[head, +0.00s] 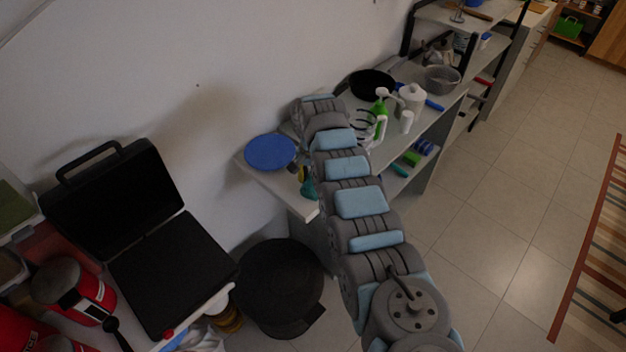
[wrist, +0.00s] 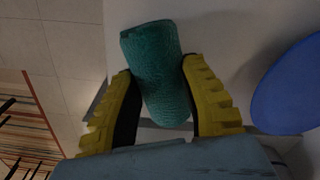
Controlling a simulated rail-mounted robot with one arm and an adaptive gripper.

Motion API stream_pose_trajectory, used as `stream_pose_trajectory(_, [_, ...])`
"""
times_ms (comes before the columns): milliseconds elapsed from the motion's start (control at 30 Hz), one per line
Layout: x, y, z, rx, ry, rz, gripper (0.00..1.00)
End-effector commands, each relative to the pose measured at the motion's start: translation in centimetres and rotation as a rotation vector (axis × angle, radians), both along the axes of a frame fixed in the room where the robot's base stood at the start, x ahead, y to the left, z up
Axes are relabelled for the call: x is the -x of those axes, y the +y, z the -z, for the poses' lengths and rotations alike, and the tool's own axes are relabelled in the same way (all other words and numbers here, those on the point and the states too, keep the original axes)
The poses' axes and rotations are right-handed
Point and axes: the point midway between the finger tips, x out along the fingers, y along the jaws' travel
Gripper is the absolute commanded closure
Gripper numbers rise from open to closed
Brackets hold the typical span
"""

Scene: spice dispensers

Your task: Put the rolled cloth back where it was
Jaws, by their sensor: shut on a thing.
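The rolled cloth is a teal-green textured roll; it fills the middle of the wrist view (wrist: 158,75) and shows as a small teal shape in the head view (head: 308,190). My gripper (wrist: 157,68) has yellow ridged fingers, one on each side of the cloth, and is shut on it. In the head view my gripper (head: 303,174) is over the near end of the white shelf top (head: 284,188), just right of the blue plate (head: 270,152). Whether the cloth touches the shelf I cannot tell.
The blue plate also shows at the right of the wrist view (wrist: 290,90). A black pan (head: 372,84), a green spray bottle (head: 381,104) and a white jug (head: 411,97) stand farther along the shelf. An open black grill (head: 170,265) and a black bin (head: 280,285) are nearer.

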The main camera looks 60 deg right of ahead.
Motion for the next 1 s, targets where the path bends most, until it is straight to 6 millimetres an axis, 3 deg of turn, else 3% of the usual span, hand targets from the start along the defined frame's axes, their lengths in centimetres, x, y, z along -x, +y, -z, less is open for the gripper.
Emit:
stream_pose_trajectory(100, [-0.1,0.1,0.3,-0.001,0.0,-0.001,0.93])
stream_pose_trajectory(133, [0.0,0.0,0.3,-0.001,0.0,-0.001,0.5])
stream_pose_trajectory(200, [0.0,0.0,0.2,-0.001,0.0,-0.001,0.37])
stream_pose_trajectory(667, [0.0,0.0,-0.4,-0.001,0.0,0.0,0.37])
stream_pose_trajectory(1000, [-0.2,-0.1,-3.8,0.005,-0.004,0.0,0.37])
